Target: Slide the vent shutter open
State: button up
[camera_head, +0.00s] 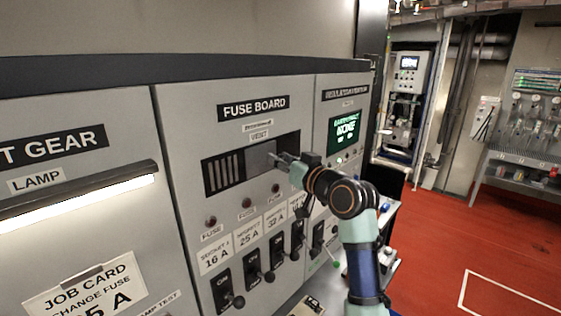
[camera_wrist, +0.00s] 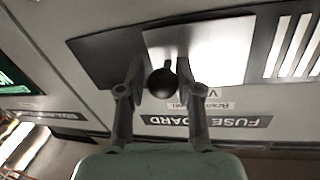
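The vent shutter (camera_head: 259,162) is a plain grey plate in the dark vent opening (camera_head: 288,146) under the FUSE BOARD label. In the head view, slats (camera_head: 223,175) show to its left and a bare dark strip to its right. In the wrist view, which is upside down, the shutter (camera_wrist: 215,50) is bright and a dark round knob (camera_wrist: 162,82) stands out from it. My gripper (camera_wrist: 160,75) has its fingers on either side of the knob, with a small gap visible on at least one side. In the head view my gripper (camera_head: 280,160) hides the knob.
Below the vent are small round fuse indicators (camera_head: 246,203) and several black switches (camera_head: 252,267) with levers. A green-lit display (camera_head: 343,129) is on the panel to the right. A long lamp (camera_head: 80,195) juts from the left panel. Open red floor (camera_head: 440,240) lies at the right.

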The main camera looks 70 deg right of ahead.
jog(key=o, duration=0.3)
jog(key=shift+s+d, duration=0.1)
jog(key=shift+d, duration=0.05)
jog(key=shift+o, duration=0.2)
jog(key=v, duration=1.2)
